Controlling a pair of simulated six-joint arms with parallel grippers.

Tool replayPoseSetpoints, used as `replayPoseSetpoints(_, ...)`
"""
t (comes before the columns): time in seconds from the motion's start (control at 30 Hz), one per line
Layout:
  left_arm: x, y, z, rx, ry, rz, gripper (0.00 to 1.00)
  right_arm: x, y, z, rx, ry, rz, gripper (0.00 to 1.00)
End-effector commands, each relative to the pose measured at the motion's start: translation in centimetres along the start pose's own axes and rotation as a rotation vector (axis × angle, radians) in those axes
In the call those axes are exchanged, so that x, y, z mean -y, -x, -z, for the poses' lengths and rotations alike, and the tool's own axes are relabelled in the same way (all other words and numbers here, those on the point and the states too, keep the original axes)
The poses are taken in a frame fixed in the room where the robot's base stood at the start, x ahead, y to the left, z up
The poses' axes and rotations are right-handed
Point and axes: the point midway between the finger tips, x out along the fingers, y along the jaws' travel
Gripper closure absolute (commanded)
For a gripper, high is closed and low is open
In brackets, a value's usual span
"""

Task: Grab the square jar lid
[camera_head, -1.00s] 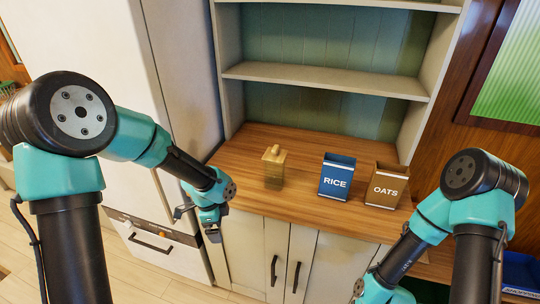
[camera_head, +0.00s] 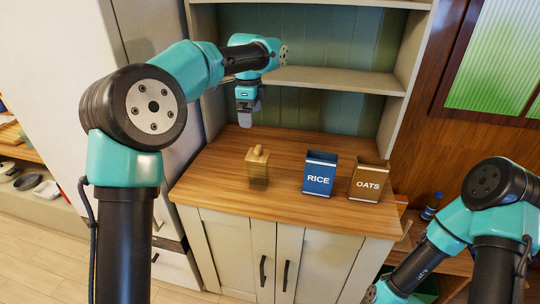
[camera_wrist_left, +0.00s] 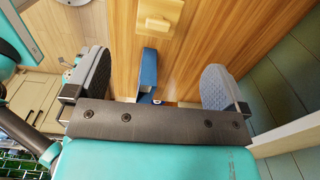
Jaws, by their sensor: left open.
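The square jar (camera_head: 257,174) stands on the wooden counter, left of the two boxes. In the left wrist view the lid (camera_wrist_left: 159,14) shows at the top edge, beyond my fingers. My left gripper (camera_head: 246,118) hangs fingers down above the back of the counter, behind and above the jar, apart from it. In the left wrist view its two grey fingers (camera_wrist_left: 157,80) are wide apart with nothing held. My right arm is at the lower right; its gripper is out of frame.
A blue RICE box (camera_head: 319,174) and a brown OATS box (camera_head: 369,180) stand open-topped right of the jar. A shelf (camera_head: 330,79) runs above the back of the counter (camera_head: 215,188). The counter around the jar is clear.

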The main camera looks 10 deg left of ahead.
Motion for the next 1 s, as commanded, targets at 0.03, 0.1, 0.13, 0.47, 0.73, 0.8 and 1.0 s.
replayPoseSetpoints(0.03,0.1,1.3,0.2,0.0,-0.004,-0.002,0.0,0.0,0.0,0.0,0.0,0.0,0.0,0.57)
replayPoseSetpoints(0.1,0.1,2.6,0.4,0.001,-0.01,-0.009,0.0,0.0,0.0,0.0,0.0,0.0,0.0,0.57)
replayPoseSetpoints(0.13,0.1,2.9,0.5,0.001,-0.012,-0.012,0.0,0.0,0.0,0.0,0.0,0.0,0.0,0.57)
replayPoseSetpoints(0.47,0.0,3.5,0.5,0.002,-0.015,-0.018,0.0,0.0,0.0,0.0,0.0,0.0,0.0,0.57)
replayPoseSetpoints(0.73,-0.1,1.9,0.4,0.003,-0.014,-0.02,0.0,0.0,0.0,0.0,0.0,0.0,0.0,0.57)
replayPoseSetpoints(0.8,-0.1,0.9,0.4,0.004,-0.014,-0.021,0.0,0.0,0.0,0.0,0.0,0.0,0.0,0.57)
replayPoseSetpoints(1.0,-0.2,-2.6,0.4,0.004,-0.014,-0.02,0.0,0.0,0.0,0.0,0.0,0.0,0.0,0.57)
